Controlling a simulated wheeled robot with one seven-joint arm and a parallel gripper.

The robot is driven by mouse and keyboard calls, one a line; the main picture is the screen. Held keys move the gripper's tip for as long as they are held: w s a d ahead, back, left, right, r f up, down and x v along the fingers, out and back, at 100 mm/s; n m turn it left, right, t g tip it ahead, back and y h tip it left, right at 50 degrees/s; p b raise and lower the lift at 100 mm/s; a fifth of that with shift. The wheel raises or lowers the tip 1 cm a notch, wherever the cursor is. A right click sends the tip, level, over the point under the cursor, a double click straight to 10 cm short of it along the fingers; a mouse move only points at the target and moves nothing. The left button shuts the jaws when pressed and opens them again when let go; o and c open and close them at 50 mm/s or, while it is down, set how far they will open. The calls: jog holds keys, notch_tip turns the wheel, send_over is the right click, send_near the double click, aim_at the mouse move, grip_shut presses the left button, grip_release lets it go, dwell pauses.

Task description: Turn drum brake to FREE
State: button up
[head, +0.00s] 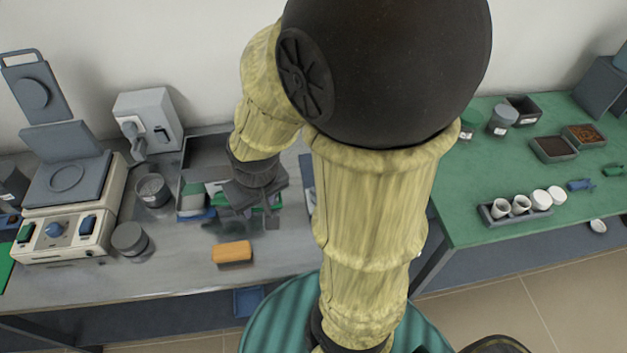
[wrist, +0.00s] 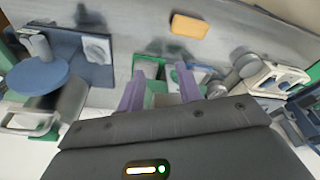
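I cannot surely identify the drum brake or any FREE mark. In the wrist view a blue-grey round disc (wrist: 38,76) stands at the left, with a grey cylindrical part (wrist: 38,46) beside it. A dark plate (wrist: 65,42) with a pale label lies there too. In the head view my arm hides most of this area; only a plate edge (head: 306,180) shows. My gripper (wrist: 160,92) is open, its two fingers apart with nothing held. In the head view my gripper (head: 262,208) hangs over a tray of coloured items.
An orange block (head: 232,252) sits near the bench front. A cream appliance (head: 62,232) with a blue knob, round tins (head: 130,238) and a grey box (head: 148,115) stand left. A green table (head: 490,215) is right.

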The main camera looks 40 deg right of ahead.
jog(key=shift+w, duration=0.1)
dwell(0.3)
jog(key=w+d+f+m+g+p, duration=0.1)
jog(key=w+d+m, duration=0.3)
jog(key=m, duration=0.6)
jog(key=w+d+f+m+g+h+p, duration=0.1)
jog(key=w+d+f+m+g+p, duration=0.1)
jog(key=d+m, duration=0.6)
jog(key=w+d+f+m+g+p, duration=0.1)
jog(key=w+d+m+g+p, duration=0.2)
jog(key=w+d+m, duration=0.4)
jog(key=m+p, duration=0.1)
jog(key=m, duration=0.6)
jog(key=shift+f+g+p, duration=0.3)
jog(key=shift+g+p, duration=0.1)
